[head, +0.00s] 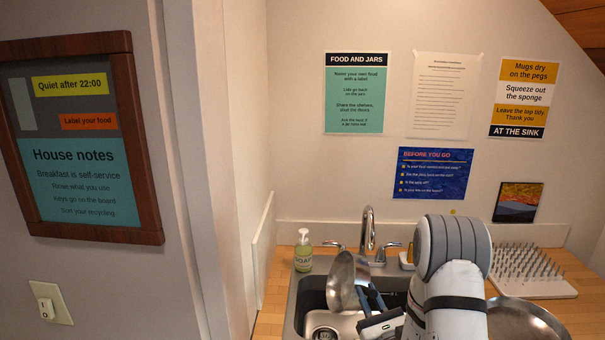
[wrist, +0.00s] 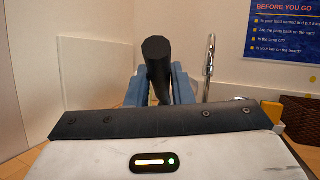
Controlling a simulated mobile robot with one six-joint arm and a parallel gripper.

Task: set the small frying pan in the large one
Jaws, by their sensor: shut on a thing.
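The small frying pan (head: 342,281) is a steel pan, tilted steeply on edge above the sink. My gripper (head: 371,298) is shut on its handle. In the wrist view the dark handle (wrist: 157,62) stands up between the blue fingers of my gripper (wrist: 158,90), and the pan's bowl is hidden. The large frying pan (head: 527,319) is a grey metal pan on the wooden counter at the lower right of the head view. The bottom edge of the picture cuts it off and my arm stands close to its left. It lies well to the right of my gripper.
The sink (head: 313,302) is below the held pan, with a tall chrome faucet (head: 369,228) behind it. A green soap bottle (head: 303,252) stands at the sink's back left. A pegged drying rack (head: 530,270) sits behind the large pan. Walls close the left and back.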

